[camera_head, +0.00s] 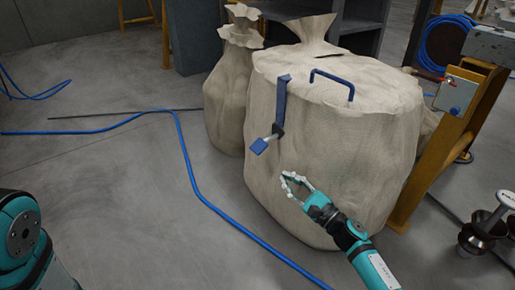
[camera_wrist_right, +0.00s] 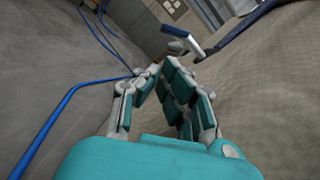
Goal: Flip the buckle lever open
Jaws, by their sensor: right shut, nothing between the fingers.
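A large beige woven sack (camera_head: 335,140) has a blue strap (camera_head: 282,98) hanging down its front left side. At the strap's lower end is a dark buckle (camera_head: 277,130) with a blue lever (camera_head: 259,146) that sticks out to the lower left. The lever also shows in the right wrist view (camera_wrist_right: 184,41), beyond the fingertips, with the dark strap (camera_wrist_right: 240,28) behind it. My right gripper (camera_head: 286,181) is shut and empty, below and slightly right of the lever, apart from it and in front of the sack. Only part of my left arm shows; its gripper is out of frame.
A blue handle (camera_head: 332,80) is on the sack's top. A smaller sack (camera_head: 228,100) stands behind left. A blue hose (camera_head: 190,165) crosses the floor. An orange frame (camera_head: 445,150) with a control box (camera_head: 456,93) stands right. The left floor is mostly clear.

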